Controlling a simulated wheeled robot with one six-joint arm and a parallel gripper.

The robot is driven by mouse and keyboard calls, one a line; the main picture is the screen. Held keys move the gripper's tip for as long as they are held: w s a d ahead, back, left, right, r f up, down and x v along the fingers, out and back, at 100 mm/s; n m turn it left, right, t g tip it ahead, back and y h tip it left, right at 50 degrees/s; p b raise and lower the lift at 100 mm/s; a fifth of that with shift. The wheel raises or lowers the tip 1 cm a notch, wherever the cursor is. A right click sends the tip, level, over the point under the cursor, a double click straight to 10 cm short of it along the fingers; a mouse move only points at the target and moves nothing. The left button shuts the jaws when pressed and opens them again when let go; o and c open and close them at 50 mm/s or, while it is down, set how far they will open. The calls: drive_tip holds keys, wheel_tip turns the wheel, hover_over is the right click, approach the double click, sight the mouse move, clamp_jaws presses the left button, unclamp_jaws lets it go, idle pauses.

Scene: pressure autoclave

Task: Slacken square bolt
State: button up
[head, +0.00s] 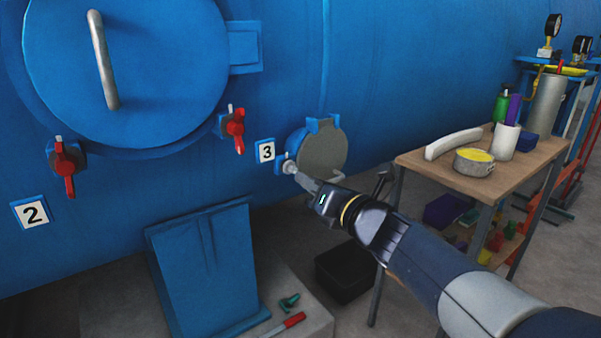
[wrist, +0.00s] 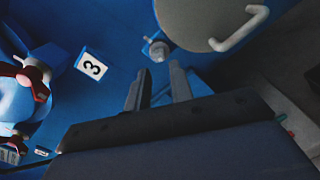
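The square bolt (head: 289,167) is a small grey metal piece at the lower left edge of the round grey port cover (head: 323,152), beside label 3. In the wrist view the bolt (wrist: 158,51) is at top centre, left of the cover (wrist: 196,18). My gripper (head: 302,180) reaches toward the bolt from the lower right. In the wrist view my gripper (wrist: 159,72) has two fingers apart with nothing between them. The bolt appears just beyond the fingertips, roughly in line with the gap. I cannot tell if they touch.
Label 3 (head: 265,151) is left of the bolt. Red-handled valves (head: 235,129) sit below the big blue door (head: 130,70). A wooden table (head: 470,178) with containers stands right of my arm. A blue support (head: 207,268) and black box (head: 345,271) are below.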

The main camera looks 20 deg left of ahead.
sight(293, 170)
drive_tip(key=p+v, duration=0.1)
drive_tip(key=v, duration=0.4)
drive_tip(key=shift+s+d, duration=0.2)
drive_tip(key=shift+s, duration=0.05)
drive_tip(key=shift+w+a, duration=0.1)
drive_tip(key=b+x, duration=0.2)
drive_tip(key=x, duration=0.8)
drive_tip(key=shift+w+a, duration=0.2)
drive_tip(key=shift+w, duration=0.05)
